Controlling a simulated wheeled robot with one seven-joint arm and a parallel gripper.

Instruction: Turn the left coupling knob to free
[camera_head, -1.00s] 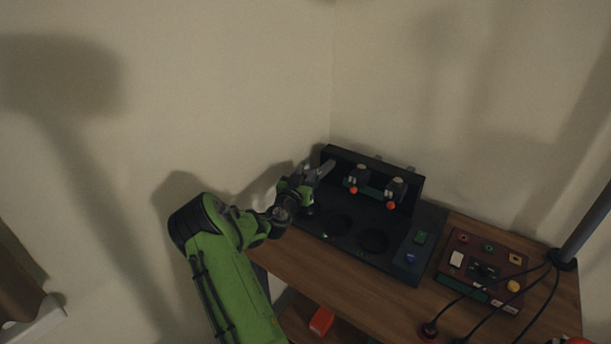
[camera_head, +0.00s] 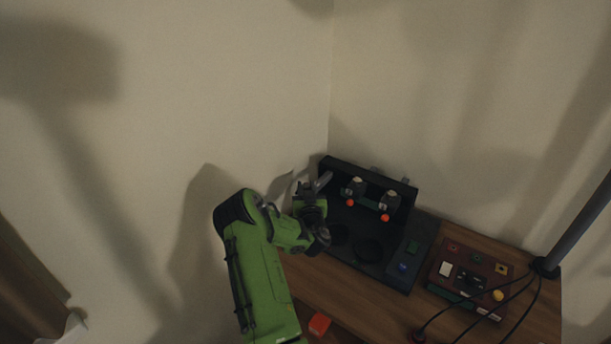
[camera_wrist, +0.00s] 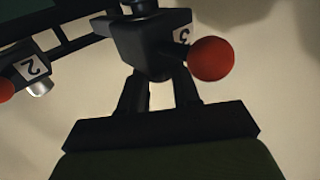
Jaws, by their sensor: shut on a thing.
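In the wrist view, my gripper (camera_wrist: 160,93) has its two dark fingers on either side of the lower end of a dark block-shaped knob (camera_wrist: 150,42). The knob carries a white label with a 3 and a red ball (camera_wrist: 211,59) on its right side. In the head view, my gripper (camera_head: 315,190) is at the left end of the black coupling panel (camera_head: 408,187). My wrist hides most of the knob there, so its setting cannot be read.
Two more knobs with orange-red balls (camera_head: 350,203) (camera_head: 385,217) stand just to the right. A neighbouring knob labelled 2 (camera_wrist: 30,68) shows in the wrist view. A brown control box (camera_head: 470,280) with cables stands at the right of the wooden table (camera_head: 345,300).

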